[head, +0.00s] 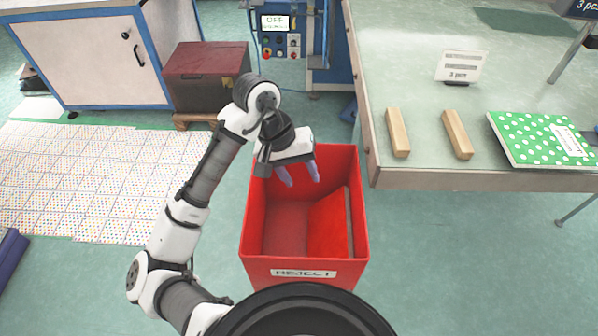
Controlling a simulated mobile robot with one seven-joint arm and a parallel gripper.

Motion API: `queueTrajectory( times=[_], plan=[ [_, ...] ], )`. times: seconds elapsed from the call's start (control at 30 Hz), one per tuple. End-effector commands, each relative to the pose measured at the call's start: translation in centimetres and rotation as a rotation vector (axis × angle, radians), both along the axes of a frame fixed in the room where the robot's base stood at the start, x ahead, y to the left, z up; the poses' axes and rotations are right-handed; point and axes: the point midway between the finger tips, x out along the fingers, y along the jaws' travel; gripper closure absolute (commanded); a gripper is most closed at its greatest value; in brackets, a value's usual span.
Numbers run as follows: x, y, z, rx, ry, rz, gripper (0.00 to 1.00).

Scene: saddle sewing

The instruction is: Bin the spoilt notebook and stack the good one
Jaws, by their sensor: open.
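A green notebook with white dots (528,135) lies flat on the table at the right, near its front edge. It has a white label on its right part. The red bin (257,240), marked REJECT, stands on the floor in front of me. Inside it, a lighter red slanted panel with a thin grey edge (349,222) leans by the right wall; I cannot tell whether it is a notebook. My gripper (300,182) is open over the back part of the bin, its purple fingers pointing down with nothing between them.
A brown chest (206,75) and a white-and-blue cabinet (90,60) stand at the back left. A dotted sheet (80,180) covers floor at left.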

Motion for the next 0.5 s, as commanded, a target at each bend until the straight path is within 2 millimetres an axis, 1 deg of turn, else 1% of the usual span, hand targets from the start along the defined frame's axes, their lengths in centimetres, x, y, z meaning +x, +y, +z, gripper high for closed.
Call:
queueTrajectory(
  times=[0.03, 0.5],
  plan=[
    [0.0, 0.0, 0.9, 0.000, 0.000, 0.000, 0.55],
    [0.0, 0.0, 4.5, 0.000, 0.000, -0.001, 0.55]
  ],
)
